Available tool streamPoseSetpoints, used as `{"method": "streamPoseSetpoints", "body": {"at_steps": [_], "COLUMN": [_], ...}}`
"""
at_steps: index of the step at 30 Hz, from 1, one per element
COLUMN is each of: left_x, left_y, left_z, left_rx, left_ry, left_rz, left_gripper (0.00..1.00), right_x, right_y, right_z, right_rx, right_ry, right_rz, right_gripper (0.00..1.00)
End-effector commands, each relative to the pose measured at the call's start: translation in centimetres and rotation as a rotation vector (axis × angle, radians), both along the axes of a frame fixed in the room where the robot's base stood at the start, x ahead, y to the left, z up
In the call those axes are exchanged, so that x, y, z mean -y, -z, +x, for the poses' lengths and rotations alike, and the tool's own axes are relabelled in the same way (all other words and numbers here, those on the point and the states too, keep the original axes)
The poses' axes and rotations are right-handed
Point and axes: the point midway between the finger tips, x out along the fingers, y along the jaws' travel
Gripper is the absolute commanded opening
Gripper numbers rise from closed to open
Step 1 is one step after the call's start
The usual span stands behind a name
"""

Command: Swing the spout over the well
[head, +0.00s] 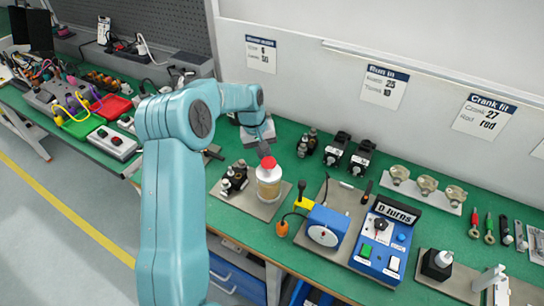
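One teal arm of mine, taken as the left, rises from the lower left and reaches over the bench. Its dark gripper (264,149) points down just above or at the red top of a white and tan jar (269,185). I cannot tell whether it touches, or whether its fingers are open or shut. The jar stands upright on a grey plate (262,209). A white upright fitting (488,278) at the lower right may be a spout, but I cannot tell. No well is clearly visible. My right gripper is not in view.
Small dark bottles (234,179) stand close left of the jar. Black clamps and round fittings (427,184) line the back.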

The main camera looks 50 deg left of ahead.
Motion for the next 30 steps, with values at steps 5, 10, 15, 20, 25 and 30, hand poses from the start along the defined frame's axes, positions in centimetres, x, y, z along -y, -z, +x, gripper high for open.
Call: {"method": "streamPoseSetpoints", "body": {"at_steps": [5,10,15,20,25,30], "left_x": [-0.8,-1.3,-1.5,-1.5,-1.4,-1.2], "left_y": [0.1,0.1,0.1,0.1,0.1,0.0], "left_z": [-1.2,-2.4,-3.7,-4.9,-6.0,-6.8], "left_rx": [0.005,0.005,0.006,0.007,0.007,0.007], "left_ry": [-0.168,-0.328,-0.489,-0.632,-0.766,-0.871], "left_rz": [0.003,0.004,0.004,0.004,0.004,0.003], "left_gripper": [0.0,0.0,0.0,0.0,0.0,0.0], "right_x": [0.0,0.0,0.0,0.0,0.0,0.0], "right_y": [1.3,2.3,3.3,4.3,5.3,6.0], "right_z": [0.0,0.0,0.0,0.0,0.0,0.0], "right_rx": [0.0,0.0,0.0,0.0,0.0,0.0], "right_ry": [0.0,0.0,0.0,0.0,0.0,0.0], "right_rz": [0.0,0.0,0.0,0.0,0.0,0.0], "right_gripper": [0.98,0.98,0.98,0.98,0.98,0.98]}}
